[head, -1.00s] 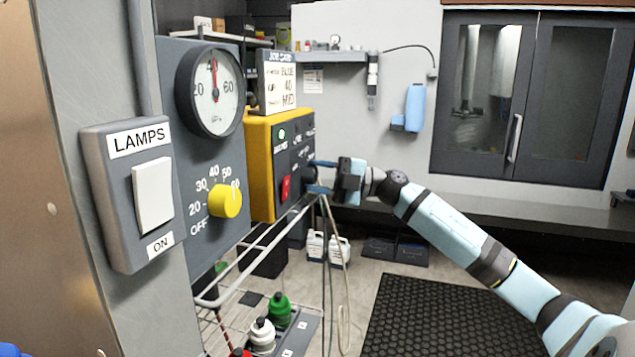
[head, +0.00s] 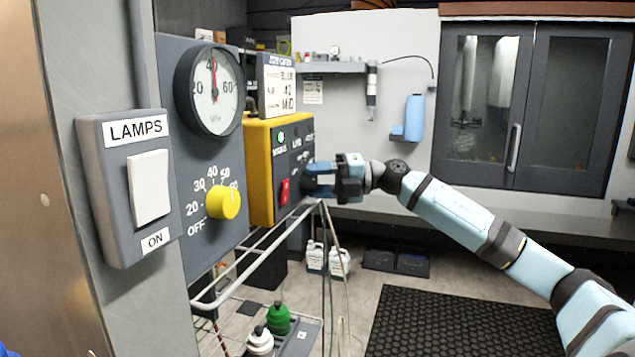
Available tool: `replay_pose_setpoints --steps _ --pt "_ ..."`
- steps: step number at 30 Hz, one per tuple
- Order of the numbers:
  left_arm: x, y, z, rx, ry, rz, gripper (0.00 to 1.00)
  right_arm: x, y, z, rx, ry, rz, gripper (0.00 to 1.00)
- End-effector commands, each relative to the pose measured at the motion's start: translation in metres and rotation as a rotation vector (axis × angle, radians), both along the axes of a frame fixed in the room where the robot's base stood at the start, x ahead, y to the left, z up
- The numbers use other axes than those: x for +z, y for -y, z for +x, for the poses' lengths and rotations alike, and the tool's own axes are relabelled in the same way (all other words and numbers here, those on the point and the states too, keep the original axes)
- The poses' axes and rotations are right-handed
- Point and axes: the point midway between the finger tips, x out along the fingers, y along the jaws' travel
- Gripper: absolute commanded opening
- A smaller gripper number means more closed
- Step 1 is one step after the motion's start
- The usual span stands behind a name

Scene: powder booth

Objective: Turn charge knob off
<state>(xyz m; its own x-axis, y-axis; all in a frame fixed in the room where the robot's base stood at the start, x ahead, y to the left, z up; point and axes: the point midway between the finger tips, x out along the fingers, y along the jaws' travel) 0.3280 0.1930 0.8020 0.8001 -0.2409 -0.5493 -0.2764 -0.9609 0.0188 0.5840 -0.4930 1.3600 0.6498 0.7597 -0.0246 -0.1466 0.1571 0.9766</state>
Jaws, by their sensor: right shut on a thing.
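The yellow control box (head: 259,172) stands at centre left, with a dark front panel carrying a green light, a red switch (head: 285,191) and small labels too small to read surely. My right gripper (head: 309,181) is at the far right end of this panel. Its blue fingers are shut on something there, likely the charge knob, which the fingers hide. I cannot tell where the knob points. My left gripper is not clearly seen.
A grey panel with a round gauge (head: 213,90) and a yellow dial (head: 223,203) is nearer, beside the LAMPS switch (head: 151,188). A wire rack (head: 262,262) with bottles stands below the box.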

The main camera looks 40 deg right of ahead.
Motion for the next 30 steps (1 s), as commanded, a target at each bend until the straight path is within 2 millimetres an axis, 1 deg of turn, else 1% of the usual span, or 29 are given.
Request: replay_pose_setpoints --steps 1,10,11,12,13,14,23,26,30 --pt "0.0 0.0 0.0 0.0 0.0 0.0 0.0 0.002 0.001 0.0 -0.002 0.006 -0.002 0.2" --pt "0.0 0.0 0.0 0.0 -0.001 0.0 0.0 0.002 0.001 0.0 -0.003 0.006 -0.003 0.2" --pt "0.0 0.0 0.0 0.0 -0.001 0.0 0.0 0.002 0.001 0.0 -0.003 0.006 -0.003 0.48" --pt "-0.001 0.0 0.0 0.0 -0.002 0.001 0.0 0.002 0.001 0.0 -0.003 0.006 -0.003 0.57" --pt "-0.001 0.0 0.0 0.0 -0.002 0.001 0.0 0.002 0.001 0.0 -0.003 0.006 -0.003 0.64" --pt "-0.001 0.0 0.0 0.0 -0.002 0.001 0.0 0.002 0.001 0.0 -0.003 0.006 -0.003 0.68" --pt "-0.002 0.0 0.0 0.0 -0.002 0.001 0.0 0.0 0.001 -0.001 -0.001 0.002 -0.003 0.68" --pt "-0.005 0.0 0.0 0.0 -0.002 0.001 0.0 -0.002 0.005 -0.004 -0.003 0.0 -0.003 0.68" --pt "-0.012 0.0 0.0 0.0 -0.004 -0.001 0.0 -0.004 0.017 -0.013 -0.004 -0.001 -0.003 0.68"
